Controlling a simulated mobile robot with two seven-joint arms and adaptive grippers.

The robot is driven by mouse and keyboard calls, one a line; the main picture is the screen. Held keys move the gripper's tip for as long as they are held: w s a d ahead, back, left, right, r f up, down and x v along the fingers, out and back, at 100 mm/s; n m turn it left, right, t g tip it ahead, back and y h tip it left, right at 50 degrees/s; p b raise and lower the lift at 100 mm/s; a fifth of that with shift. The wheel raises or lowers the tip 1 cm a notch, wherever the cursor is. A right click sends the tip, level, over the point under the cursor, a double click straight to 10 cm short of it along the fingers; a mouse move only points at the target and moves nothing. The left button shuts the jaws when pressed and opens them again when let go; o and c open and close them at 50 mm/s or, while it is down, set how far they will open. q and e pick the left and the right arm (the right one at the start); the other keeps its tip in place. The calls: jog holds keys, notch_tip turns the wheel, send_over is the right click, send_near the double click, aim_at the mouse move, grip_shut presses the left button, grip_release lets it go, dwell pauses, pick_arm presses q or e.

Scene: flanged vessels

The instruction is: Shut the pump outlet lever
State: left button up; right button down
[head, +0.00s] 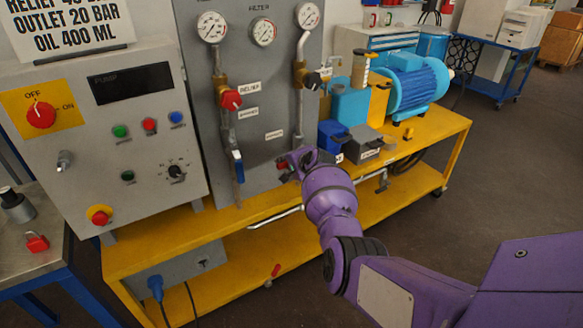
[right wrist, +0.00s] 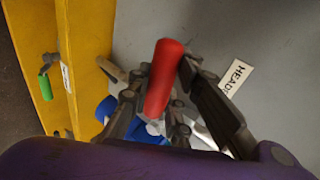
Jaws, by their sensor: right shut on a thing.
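A red lever handle (right wrist: 163,78) lies between the fingers of my right gripper (right wrist: 165,70), which is shut on it in the right wrist view. No readable tag names the pump outlet. My left gripper is not in view.
A blue-handled valve (head: 238,166) hangs on the panel left of my gripper. A red relief knob (head: 231,100) is above. Blue and grey boxes (head: 361,146) and a blue motor (head: 415,85) stand right on the yellow bench (head: 428,128). Open floor lies at right.

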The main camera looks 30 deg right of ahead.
jog(key=shift+r+m+y, duration=0.3)
jog(key=shift+y, duration=0.1)
dwell(0.3)
jog(key=c, duration=1.6)
grip_release()
jog(key=shift+r, duration=0.1)
jog(key=shift+o, duration=0.2)
jog(key=shift+s, duration=0.15)
jog(key=v, duration=1.1)
jog(key=shift+s+r, duration=0.3)
jog(key=shift+r, duration=0.05)
